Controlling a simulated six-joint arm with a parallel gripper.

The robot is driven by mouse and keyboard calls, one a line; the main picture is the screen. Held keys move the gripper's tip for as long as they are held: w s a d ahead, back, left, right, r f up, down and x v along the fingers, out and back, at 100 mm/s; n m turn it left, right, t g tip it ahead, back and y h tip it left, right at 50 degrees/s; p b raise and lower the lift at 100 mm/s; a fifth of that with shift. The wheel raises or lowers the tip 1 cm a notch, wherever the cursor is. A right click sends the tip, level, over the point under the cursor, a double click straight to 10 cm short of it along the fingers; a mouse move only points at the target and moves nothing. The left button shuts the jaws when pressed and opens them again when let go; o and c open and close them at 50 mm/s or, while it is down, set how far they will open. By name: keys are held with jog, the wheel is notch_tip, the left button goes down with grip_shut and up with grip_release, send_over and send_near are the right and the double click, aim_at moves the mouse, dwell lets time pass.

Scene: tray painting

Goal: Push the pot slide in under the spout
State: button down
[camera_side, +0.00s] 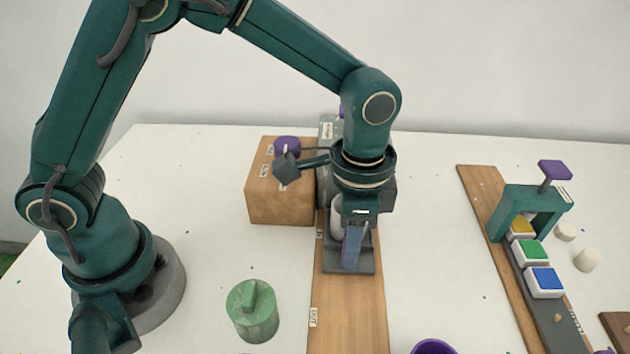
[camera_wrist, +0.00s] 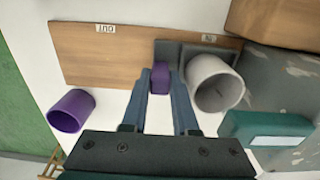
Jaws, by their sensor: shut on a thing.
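The pot slide, a dark grey plate (camera_side: 362,267), lies on a wooden track (camera_side: 345,320) beside the IN label (camera_side: 319,232). The OUT label (camera_side: 313,317) is nearer the camera. My gripper (camera_wrist: 160,82) is shut on the slide's purple knob (camera_wrist: 160,72). In the side view my gripper (camera_side: 350,262) points down at the slide's near end. A pale grey pot (camera_wrist: 213,83) stands upright on the slide just beside the knob; in the side view it is mostly hidden behind my wrist. The grey machine (camera_wrist: 285,85) stands close past the pot. I cannot make out its spout.
A wooden block (camera_side: 280,200) stands left of the machine. A purple cup (camera_side: 433,347) is at the front. At the right is a board with a teal arch (camera_side: 535,200) and coloured blocks.

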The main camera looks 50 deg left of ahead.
jog(key=shift+w+a+r, duration=0.1)
jog(key=shift+w+a, duration=0.05)
jog(key=shift+w, duration=0.2)
jog(key=c, duration=1)
grip_release()
jog(key=shift+o, duration=0.2)
jog(key=shift+s, duration=0.1)
jog(key=shift+s, duration=0.1)
notch_tip(320, 180, up, 4)
jog(key=shift+r, duration=0.5)
